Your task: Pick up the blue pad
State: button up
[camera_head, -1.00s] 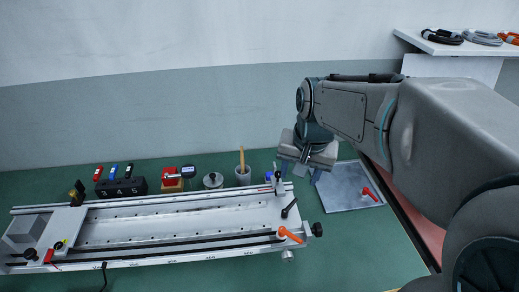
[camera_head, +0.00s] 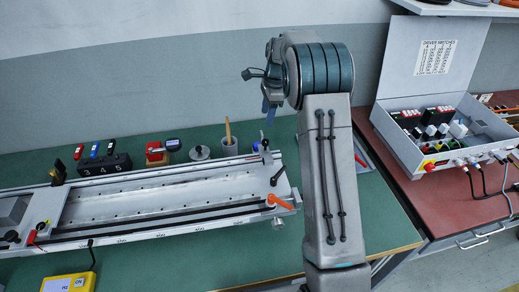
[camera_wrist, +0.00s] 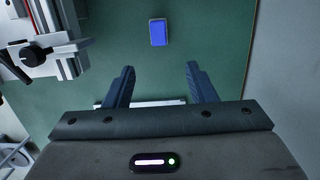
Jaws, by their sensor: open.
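The blue pad (camera_wrist: 158,32) is a small blue block with a pale edge. It stands on the green surface in the upper middle of the wrist view. In the head view a small patch of blue (camera_head: 262,134) shows behind the rail's right end, below my gripper. My gripper (camera_wrist: 160,68) is open and empty; the pad shows beyond its two fingertips, roughly centred between them and apart from them. In the head view my gripper (camera_head: 268,107) is raised above the bench and seen partly side-on, with one finger clearest.
The long metal rail fixture (camera_head: 150,205) with an orange lever (camera_head: 280,202) lies left of my arm. A cup with a wooden handle (camera_head: 229,146), a round weight (camera_head: 200,153) and a black numbered block (camera_head: 105,165) stand behind it. An open switch box (camera_head: 440,130) stands at right.

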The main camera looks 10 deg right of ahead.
jog(key=f, duration=0.2)
jog(key=a+f, duration=0.1)
jog(key=f, duration=0.5)
jog(key=shift+a, duration=0.15)
jog(key=f, duration=0.1)
jog(key=a+f, duration=0.1)
jog(key=f, duration=0.3)
jog(key=shift+s+a+f+p, duration=0.1)
jog(key=shift+a+f+p, duration=0.15)
jog(key=shift+p, duration=0.1)
jog(key=shift+r, duration=0.1)
jog(key=c, duration=1.1)
jog(key=shift+o, duration=0.2)
notch_tip(320, 180, up, 10)
